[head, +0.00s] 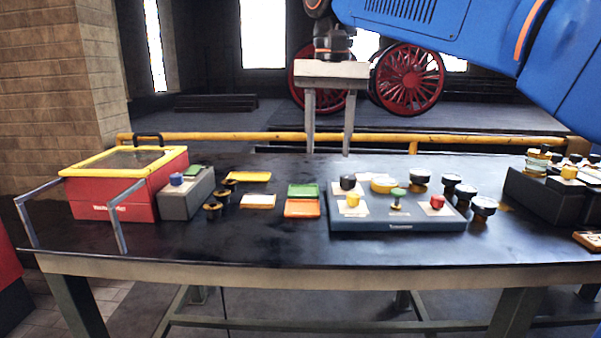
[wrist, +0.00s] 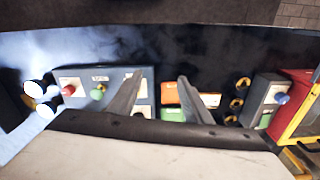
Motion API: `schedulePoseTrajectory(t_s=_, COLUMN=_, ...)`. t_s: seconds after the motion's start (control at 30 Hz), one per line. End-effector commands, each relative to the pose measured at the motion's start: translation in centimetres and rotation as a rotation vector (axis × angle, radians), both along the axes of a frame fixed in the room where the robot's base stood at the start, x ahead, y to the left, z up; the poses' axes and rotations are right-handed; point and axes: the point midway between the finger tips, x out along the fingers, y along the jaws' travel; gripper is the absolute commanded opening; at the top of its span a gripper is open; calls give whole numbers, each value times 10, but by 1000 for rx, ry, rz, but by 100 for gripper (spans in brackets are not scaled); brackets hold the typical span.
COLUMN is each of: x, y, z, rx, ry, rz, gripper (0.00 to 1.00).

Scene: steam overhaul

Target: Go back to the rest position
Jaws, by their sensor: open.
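My gripper (head: 329,122) hangs above the back edge of the dark workbench (head: 270,238) in the head view. Its two grey fingers are apart and point down, with nothing between them. In the wrist view the open fingers (wrist: 160,103) also show, with the bench and its items beyond them. My blue arm comes in from the upper right of the head view.
A red box with a yellow-framed lid (head: 115,208) and a grey block (head: 187,199) stand at left. Coloured trays (head: 302,208) lie mid-bench. A blue-grey board (head: 390,226) holds knobs at right, near a dark rack (head: 545,200). A yellow rail (head: 230,137) runs behind.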

Motion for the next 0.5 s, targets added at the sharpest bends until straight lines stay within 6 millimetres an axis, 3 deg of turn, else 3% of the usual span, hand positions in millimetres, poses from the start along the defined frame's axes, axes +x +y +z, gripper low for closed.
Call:
schedulePoseTrajectory(t_s=0.27, x=-14, y=-40, z=-25, rx=16, ry=-41, rz=19, gripper=45)
schedulePoseTrajectory(t_s=0.5, x=-42, y=-95, z=-71, rx=29, ry=-108, rz=49, gripper=45)
